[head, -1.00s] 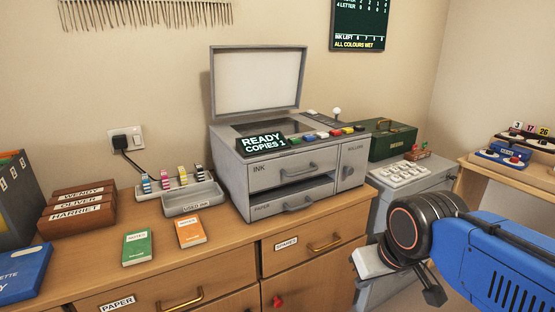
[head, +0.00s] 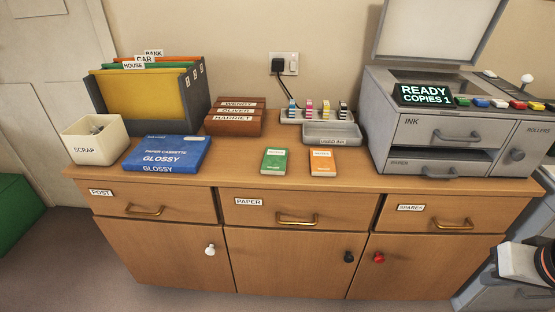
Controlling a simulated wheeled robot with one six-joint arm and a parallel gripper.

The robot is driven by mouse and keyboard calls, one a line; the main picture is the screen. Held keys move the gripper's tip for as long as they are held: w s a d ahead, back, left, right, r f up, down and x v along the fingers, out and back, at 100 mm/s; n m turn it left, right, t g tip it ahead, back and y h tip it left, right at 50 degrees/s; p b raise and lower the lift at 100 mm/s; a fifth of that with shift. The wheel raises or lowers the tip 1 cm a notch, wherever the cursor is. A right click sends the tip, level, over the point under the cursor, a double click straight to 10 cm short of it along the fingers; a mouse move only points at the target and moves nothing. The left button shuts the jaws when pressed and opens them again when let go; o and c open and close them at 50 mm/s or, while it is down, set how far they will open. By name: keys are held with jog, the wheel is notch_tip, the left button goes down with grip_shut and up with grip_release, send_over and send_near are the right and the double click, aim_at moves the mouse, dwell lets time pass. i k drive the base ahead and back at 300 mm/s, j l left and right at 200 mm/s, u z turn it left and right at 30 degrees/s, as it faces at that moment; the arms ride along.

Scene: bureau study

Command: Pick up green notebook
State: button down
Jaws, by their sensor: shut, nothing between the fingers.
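The green notebook (head: 274,161) lies flat on the wooden sideboard top, near its front edge and above the paper drawer. An orange notebook (head: 322,162) lies just to its right, with a small gap between them. My gripper (head: 524,263) shows only in part at the right edge, low in front of the grey cabinet. It is shut and empty, well to the right of the green notebook and apart from it.
The grey copier (head: 425,155) stands to the right. Drawer handles and door knobs stick out in front.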

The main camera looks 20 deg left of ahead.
aim_at(275, 160)
jog(key=u, duration=0.75)
